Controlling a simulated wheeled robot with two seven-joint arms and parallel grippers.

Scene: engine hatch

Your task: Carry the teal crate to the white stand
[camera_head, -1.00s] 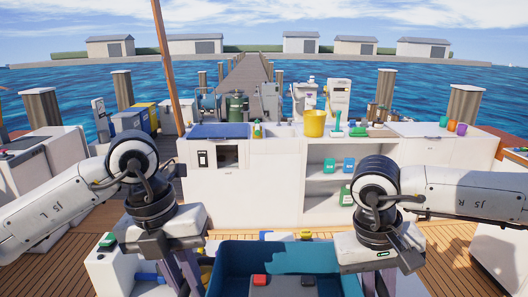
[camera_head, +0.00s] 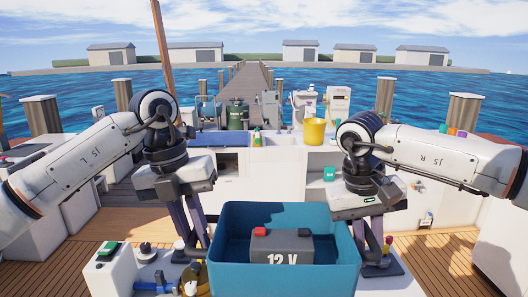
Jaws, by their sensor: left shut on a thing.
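The teal crate (camera_head: 285,277) is at the bottom middle of the head view, close to me and roughly level. A grey 12 V battery (camera_head: 283,246) with a red and a black terminal cap sits inside it. My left gripper (camera_head: 201,246) is shut on the crate's left side. My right gripper (camera_head: 369,246) is at the crate's right side and appears shut on it; its fingertips are partly hidden. The crate's underside is out of view. I cannot tell for sure which white unit is the white stand.
A white counter (camera_head: 270,160) with a yellow bucket (camera_head: 314,131) stands ahead. White cabinets flank both sides. Wooden deck (camera_head: 440,262) is bare at right.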

